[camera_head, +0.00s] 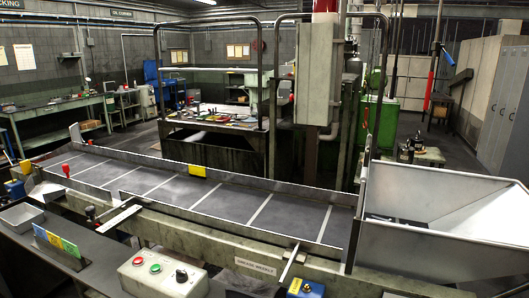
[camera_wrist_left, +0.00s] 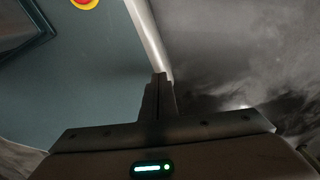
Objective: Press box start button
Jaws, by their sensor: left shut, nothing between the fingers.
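A pale control box (camera_head: 162,278) stands at the front of the bench in the head view. It carries a red button (camera_head: 138,261), a green button (camera_head: 155,268) and a dark knob (camera_head: 181,275). I cannot read any label on it. My left gripper (camera_wrist_left: 160,78) shows in the left wrist view, with its fingers together and empty. It is in front of a blue-grey panel (camera_wrist_left: 95,75) with a light metal edge; contact cannot be told. My left gripper does not show in the head view, and my right gripper shows in neither view.
In the left wrist view, a red-and-yellow button (camera_wrist_left: 84,3) is cut off by the top edge, and a dark screen (camera_wrist_left: 22,25) is at left. In the head view, a long conveyor (camera_head: 190,190) runs behind the control box to a metal hopper (camera_head: 395,248).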

